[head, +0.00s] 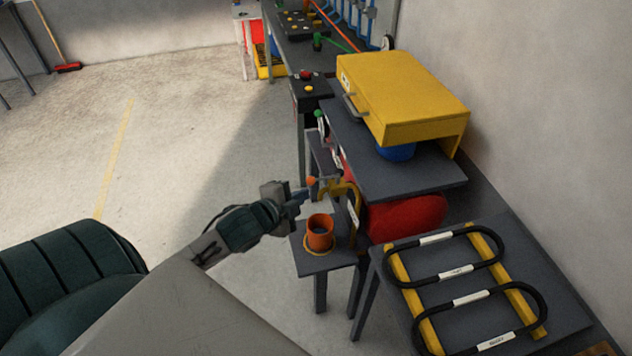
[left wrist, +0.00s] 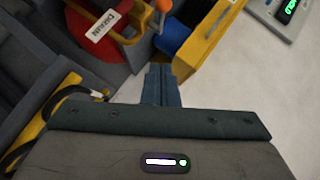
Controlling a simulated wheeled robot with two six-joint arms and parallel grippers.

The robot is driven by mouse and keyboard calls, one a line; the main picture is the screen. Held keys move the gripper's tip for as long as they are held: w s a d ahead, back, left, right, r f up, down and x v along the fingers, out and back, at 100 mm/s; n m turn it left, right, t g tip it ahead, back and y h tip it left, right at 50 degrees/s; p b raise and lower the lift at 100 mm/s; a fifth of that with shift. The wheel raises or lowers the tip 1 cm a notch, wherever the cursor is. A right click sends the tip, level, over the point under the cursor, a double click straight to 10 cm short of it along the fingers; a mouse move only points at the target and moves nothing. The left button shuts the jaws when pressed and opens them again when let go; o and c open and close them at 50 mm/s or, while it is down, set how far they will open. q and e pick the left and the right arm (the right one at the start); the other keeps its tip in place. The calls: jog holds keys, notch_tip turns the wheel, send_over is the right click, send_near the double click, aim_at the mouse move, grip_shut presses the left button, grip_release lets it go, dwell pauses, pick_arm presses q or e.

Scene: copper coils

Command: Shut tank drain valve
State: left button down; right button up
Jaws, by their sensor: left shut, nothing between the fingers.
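The red tank (head: 408,217) lies under the grey bench, and it also shows in the left wrist view (left wrist: 82,45). At its near end is a yellow bracket (head: 354,193) beside a white label reading DRAIN (left wrist: 102,26). A lever with an orange knob (head: 311,181) sticks out to the left of it; the knob is at the top edge of the left wrist view (left wrist: 163,5). My left gripper (head: 300,196) is shut and empty, just left of and near the knob. I cannot tell whether it touches. My right gripper is out of view.
An orange cup (head: 320,233) stands on a small grey stand (head: 311,262) below the valve. A yellow cover (head: 405,95) sits on the bench above. A table (head: 553,299) with black coils is at the right. The floor (head: 180,130) at the left is clear.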

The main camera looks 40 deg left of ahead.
pick_arm(q)
jog(key=p, duration=0.3)
send_near(325, 178)
jog(key=w+d, duration=0.3)
jog(key=shift+w+a+f+p, duration=0.25)
jog(key=shift+w+a+f, duration=0.35)
jog(key=shift+a, duration=0.15)
jog(key=shift+w+a+f+p, duration=0.2)
jog(key=shift+w+a+f, duration=0.35)
jog(key=shift+a, duration=0.25)
